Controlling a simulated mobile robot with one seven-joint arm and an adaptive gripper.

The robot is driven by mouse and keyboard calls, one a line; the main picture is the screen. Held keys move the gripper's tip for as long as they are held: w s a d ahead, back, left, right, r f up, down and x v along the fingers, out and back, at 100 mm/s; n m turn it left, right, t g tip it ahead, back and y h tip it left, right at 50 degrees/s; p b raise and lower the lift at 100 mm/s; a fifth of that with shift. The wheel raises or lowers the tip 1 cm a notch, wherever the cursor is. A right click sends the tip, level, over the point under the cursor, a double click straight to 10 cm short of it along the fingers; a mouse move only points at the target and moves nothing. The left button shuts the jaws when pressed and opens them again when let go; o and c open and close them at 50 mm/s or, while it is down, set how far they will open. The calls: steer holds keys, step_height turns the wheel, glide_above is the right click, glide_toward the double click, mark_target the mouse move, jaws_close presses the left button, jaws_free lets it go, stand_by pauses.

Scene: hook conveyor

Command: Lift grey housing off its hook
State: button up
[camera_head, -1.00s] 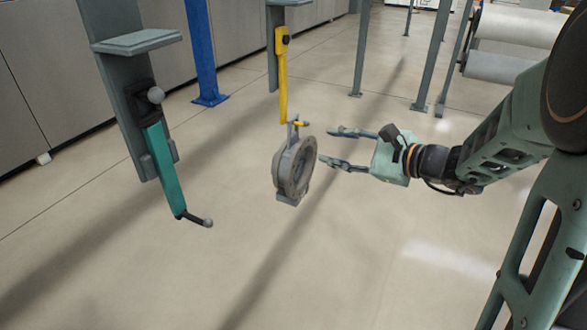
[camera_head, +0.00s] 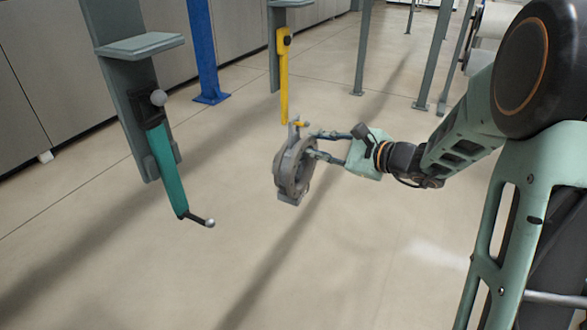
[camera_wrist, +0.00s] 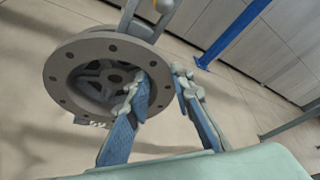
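The grey housing (camera_head: 284,170) is a ring-shaped casting that hangs by its top lug from the yellow hook (camera_head: 283,85). My gripper (camera_head: 312,144) is at the right side of the housing. In the wrist view, the housing (camera_wrist: 75,88) shows a round flange with bolt holes and a spoked inside. One finger of my gripper (camera_wrist: 160,82) reaches into the opening and the other lies outside the rim. The fingers look closed on the rim between them, though the exact contact is partly hidden. The lug still meets the hook's tip.
A teal hook (camera_head: 168,172) with a dark, ball-tipped end hangs empty from a grey carrier (camera_head: 140,45) at left. A blue post (camera_head: 202,50) and grey posts (camera_head: 362,50) stand behind. The floor below the housing is clear.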

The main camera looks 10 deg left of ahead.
jaws_close()
steer(key=shift+r, duration=0.1)
steer(key=s+d+r, duration=0.2)
steer(key=s+d, duration=0.1)
steer(key=d, duration=0.5)
steer(key=s+d+r, duration=0.3)
steer(key=d, duration=0.6)
steer(key=shift+r, duration=0.15)
steer(key=s+d, duration=0.4)
steer(key=d, duration=0.8)
steer(key=shift+s+d+b, duration=0.35)
stand_by(1.0)
